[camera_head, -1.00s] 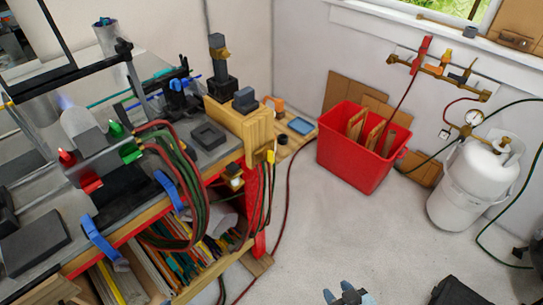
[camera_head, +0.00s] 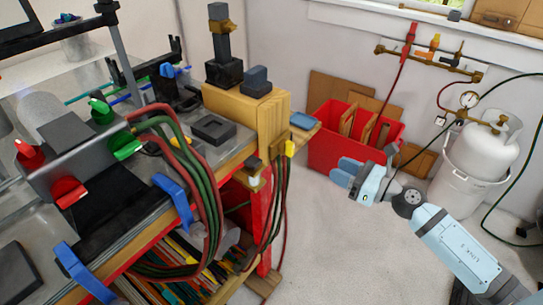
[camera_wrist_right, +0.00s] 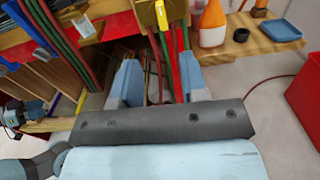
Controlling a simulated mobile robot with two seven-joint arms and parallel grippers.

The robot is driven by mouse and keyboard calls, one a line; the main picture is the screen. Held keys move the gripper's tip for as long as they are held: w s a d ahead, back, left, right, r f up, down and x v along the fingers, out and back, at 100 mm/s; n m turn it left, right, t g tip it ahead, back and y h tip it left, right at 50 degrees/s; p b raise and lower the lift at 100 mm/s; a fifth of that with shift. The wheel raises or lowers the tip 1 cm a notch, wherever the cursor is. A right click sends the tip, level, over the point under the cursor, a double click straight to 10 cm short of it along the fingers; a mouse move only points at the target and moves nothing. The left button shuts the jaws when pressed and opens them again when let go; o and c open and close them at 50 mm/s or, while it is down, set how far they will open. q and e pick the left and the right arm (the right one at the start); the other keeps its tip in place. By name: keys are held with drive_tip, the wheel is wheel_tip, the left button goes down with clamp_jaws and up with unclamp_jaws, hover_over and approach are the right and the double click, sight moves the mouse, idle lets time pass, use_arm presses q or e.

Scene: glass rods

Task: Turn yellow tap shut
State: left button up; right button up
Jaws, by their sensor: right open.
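A yellow tap (camera_head: 290,148) sits at the right end of the workbench, above hanging red and green hoses. In the right wrist view the yellow tap (camera_wrist_right: 161,13) shows at the top edge, partly cut off, with its handle running up and down the picture. My right gripper (camera_head: 341,172) is open and empty, to the right of the tap and apart from it. In the right wrist view the two fingers of my right gripper (camera_wrist_right: 158,78) are spread, with the hoses behind the gap.
A red bin (camera_head: 325,150) with wooden pieces stands behind my right gripper. A white gas cylinder (camera_head: 485,150) is at the right. A small shelf with an orange bottle (camera_wrist_right: 213,22) and a blue dish (camera_wrist_right: 275,30) lies right of the tap. Floor is clear below.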

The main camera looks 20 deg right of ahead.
sight(293, 148)
drive_tip(key=p+x, duration=0.3)
drive_tip(key=x, duration=0.9)
drive_tip(key=shift+w+a+r, duration=0.1)
drive_tip(key=shift+w+a, duration=0.1)
drive_tip(key=shift+w, duration=0.15)
drive_tip(key=shift+w+a, duration=0.2)
drive_tip(key=shift+w, duration=0.1)
use_arm(q)
drive_tip(key=shift+s+a+r, duration=0.1)
drive_tip(key=shift+s+r, duration=0.05)
drive_tip(key=shift+r, duration=0.4)
drive_tip(key=shift+s+r, duration=0.15)
drive_tip(key=shift+r, duration=0.4)
use_arm(e)
clamp_jaws()
